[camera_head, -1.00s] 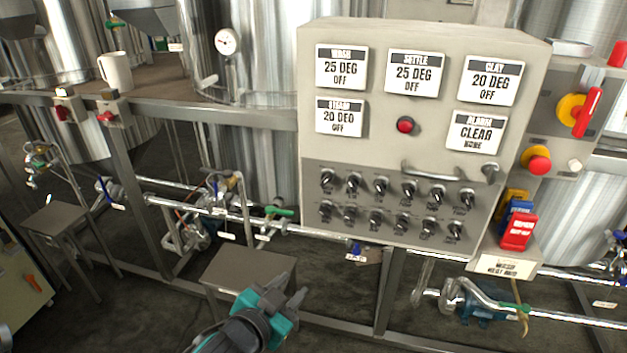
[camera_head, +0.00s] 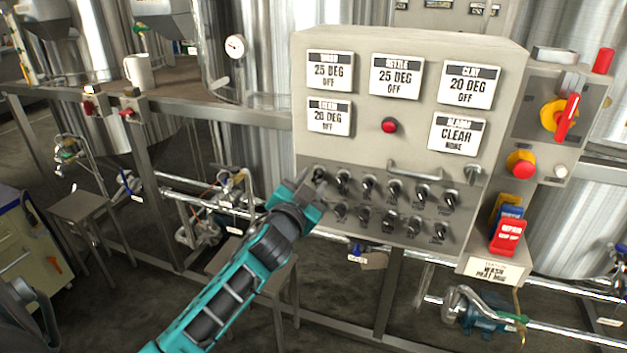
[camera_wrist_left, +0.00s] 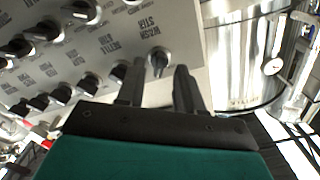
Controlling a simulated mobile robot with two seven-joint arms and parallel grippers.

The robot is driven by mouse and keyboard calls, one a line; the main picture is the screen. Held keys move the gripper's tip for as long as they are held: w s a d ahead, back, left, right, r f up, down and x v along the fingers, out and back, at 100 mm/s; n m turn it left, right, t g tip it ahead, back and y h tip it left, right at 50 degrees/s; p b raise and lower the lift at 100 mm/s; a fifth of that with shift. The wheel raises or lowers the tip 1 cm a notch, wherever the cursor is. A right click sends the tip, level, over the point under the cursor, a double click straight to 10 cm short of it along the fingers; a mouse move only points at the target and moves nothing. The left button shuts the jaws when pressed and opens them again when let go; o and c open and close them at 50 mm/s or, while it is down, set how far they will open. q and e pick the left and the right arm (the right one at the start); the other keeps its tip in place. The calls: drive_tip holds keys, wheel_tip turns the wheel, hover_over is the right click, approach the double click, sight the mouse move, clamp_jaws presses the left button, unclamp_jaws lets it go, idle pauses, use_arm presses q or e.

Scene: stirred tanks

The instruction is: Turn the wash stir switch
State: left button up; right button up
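The wash stir switch (camera_wrist_left: 158,62) is a black rotary knob, labelled "WASH STIR" upside down in the left wrist view. In the head view, it is the top-left knob (camera_head: 319,174) of the two rows on the control panel (camera_head: 310,235). My left gripper (camera_head: 309,184) is at that knob, partly covering the panel's left knobs. In the left wrist view, the two dark fingers (camera_wrist_left: 157,80) are apart, with the knob between and just ahead of their tips. I cannot tell whether they touch it. My right gripper is not in view.
Other black knobs (camera_head: 395,188) sit close to the right and below. A metal handle bar (camera_head: 414,170) sticks out above them. A red button (camera_head: 389,126) and display cards are higher up. A yellow-red emergency button (camera_head: 521,164) is on the right. Steel tanks stand behind.

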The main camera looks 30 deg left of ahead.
use_arm(q)
drive_tip(key=shift+x, duration=0.95)
drive_tip(key=shift+d, duration=0.1)
clamp_jaws()
